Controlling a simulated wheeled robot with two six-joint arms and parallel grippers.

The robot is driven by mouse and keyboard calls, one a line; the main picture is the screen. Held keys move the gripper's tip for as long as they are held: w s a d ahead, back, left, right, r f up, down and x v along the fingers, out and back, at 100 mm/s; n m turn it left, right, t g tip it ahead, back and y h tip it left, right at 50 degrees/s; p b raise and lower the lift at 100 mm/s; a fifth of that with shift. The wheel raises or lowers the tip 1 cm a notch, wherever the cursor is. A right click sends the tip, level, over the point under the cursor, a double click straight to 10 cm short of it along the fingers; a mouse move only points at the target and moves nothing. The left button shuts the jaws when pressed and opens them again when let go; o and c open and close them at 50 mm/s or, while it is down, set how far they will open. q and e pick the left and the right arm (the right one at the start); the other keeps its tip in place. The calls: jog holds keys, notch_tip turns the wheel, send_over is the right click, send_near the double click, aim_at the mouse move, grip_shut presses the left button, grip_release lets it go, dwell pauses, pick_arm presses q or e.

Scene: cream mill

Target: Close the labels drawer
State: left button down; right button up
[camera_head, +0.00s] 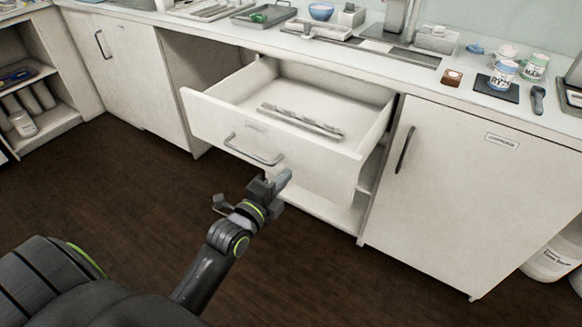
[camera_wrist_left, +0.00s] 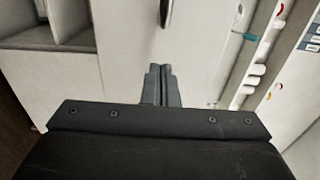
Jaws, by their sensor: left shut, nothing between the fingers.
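The labels drawer (camera_head: 210,124) is a white drawer pulled well out of the counter in the head view. A grey bar handle (camera_head: 254,152) and a small label plate sit on its front. A long, pale, ridged item (camera_head: 302,121) lies inside. My left gripper (camera_head: 277,181) is shut and empty, in front of the drawer and just below and right of its handle. A small gap to the front seems to show, but contact cannot be judged. In the left wrist view the closed fingers (camera_wrist_left: 161,85) point at a white surface. My right gripper is not in view.
A closed white cabinet door with a label (camera_head: 460,160) stands to the right, and another closed door (camera_head: 125,75) to the left. The worktop (camera_head: 405,75) above holds trays, tubs and a scale. The dark floor in front is clear.

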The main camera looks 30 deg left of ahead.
aim_at(298, 163)
pick_arm(q)
jog(key=shift+w+d, duration=0.15)
jog(key=shift+w, duration=1.6)
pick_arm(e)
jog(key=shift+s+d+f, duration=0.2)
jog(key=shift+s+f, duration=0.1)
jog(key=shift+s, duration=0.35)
